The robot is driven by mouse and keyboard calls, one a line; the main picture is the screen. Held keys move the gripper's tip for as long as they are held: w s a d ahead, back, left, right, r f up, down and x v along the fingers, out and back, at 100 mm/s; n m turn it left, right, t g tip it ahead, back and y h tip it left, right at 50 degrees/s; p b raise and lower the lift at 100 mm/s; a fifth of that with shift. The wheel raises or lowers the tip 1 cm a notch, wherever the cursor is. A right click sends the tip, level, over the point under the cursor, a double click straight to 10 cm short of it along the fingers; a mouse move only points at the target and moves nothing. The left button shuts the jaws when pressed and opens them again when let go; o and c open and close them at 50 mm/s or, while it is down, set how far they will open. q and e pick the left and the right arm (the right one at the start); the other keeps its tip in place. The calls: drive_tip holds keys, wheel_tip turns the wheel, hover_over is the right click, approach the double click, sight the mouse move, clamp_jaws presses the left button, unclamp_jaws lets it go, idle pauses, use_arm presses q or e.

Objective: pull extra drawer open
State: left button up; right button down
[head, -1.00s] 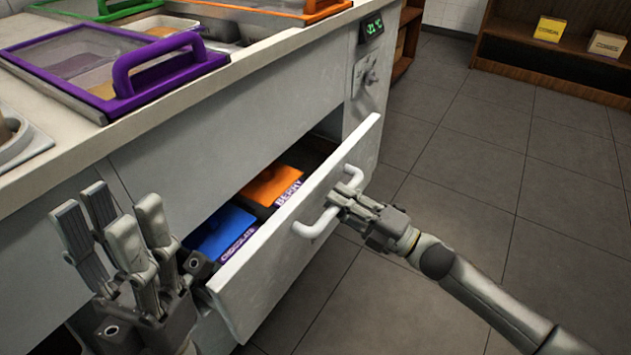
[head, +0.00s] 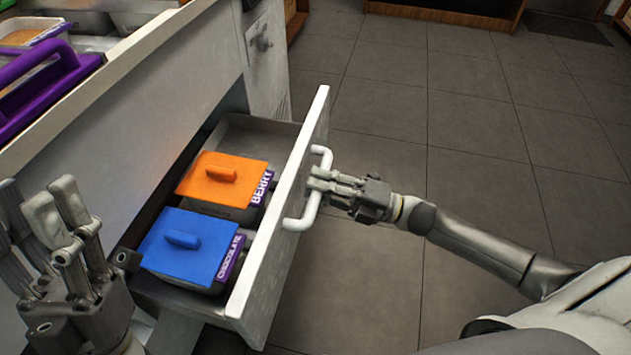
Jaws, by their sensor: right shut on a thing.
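The extra drawer (head: 275,262) stands well out from the white counter, and its inside shows. Its front carries a white bar handle (head: 301,222). My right gripper (head: 318,181) is shut on this handle, with its arm reaching in from the right. Inside the drawer sit a container with an orange lid (head: 203,190) marked BERRY and a container with a blue lid (head: 170,257) marked CHOCOLATE. The back of the drawer is empty. My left gripper (head: 45,218) is held up at the lower left, beside the drawer, with its fingers apart and nothing between them.
The white counter (head: 165,75) runs along the left, with a purple-handled lid (head: 45,85) and topping bins on top. Clear grey tiled floor (head: 450,120) lies to the right of the drawer. A wooden shelf (head: 450,14) stands far back.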

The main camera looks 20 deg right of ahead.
drive_tip(key=c, duration=1.3)
unclamp_jaws()
drive_tip(key=v, duration=1.2)
drive_tip(key=shift+f, duration=0.1)
